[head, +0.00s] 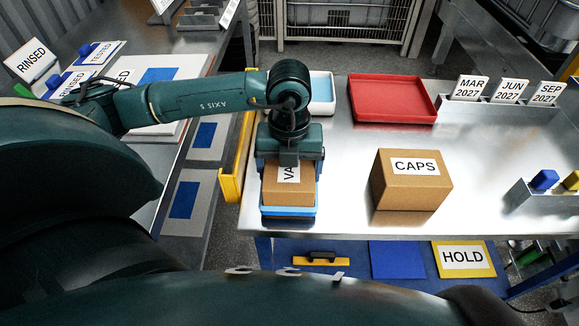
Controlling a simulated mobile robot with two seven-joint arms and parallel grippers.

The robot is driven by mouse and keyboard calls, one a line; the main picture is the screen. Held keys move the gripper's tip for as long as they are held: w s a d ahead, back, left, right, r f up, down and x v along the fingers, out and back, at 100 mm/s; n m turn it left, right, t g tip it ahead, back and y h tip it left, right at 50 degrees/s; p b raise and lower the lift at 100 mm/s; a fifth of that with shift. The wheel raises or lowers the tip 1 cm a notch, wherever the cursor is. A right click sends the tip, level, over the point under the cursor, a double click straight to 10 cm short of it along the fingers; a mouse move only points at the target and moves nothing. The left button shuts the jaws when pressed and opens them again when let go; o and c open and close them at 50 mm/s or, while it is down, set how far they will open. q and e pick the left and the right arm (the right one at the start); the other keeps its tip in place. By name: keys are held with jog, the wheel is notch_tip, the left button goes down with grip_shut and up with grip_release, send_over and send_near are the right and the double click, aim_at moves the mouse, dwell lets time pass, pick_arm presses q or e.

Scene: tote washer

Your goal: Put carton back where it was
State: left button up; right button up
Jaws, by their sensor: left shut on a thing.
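A brown carton (288,193) with a white label that starts with "VA" stands over a blue tray (288,212) at the left front of the steel table. The rest of its label is hidden by my left gripper (289,160), which comes down from above and is shut on the carton. I cannot tell whether the carton rests on the tray floor or hangs just above it. A second brown carton (411,180), labelled CAPS, stands on the table to the right, apart from the tray. My right gripper is not in view.
A white tray with a blue inside (320,92) and a red tray (392,99) lie at the table's back. Date cards (508,91) stand at the back right. A holder with blue and yellow blocks (548,190) is at the right edge. The table's middle is bare.

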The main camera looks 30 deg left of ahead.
pick_arm(q)
jog(key=o, duration=1.2)
jog(key=shift+r+p, duration=0.3)
notch_tip(320, 180, up, 12)
jog(key=shift+f+b, duration=0.15)
jog(key=shift+b, duration=0.15)
jog(key=shift+d, duration=0.1)
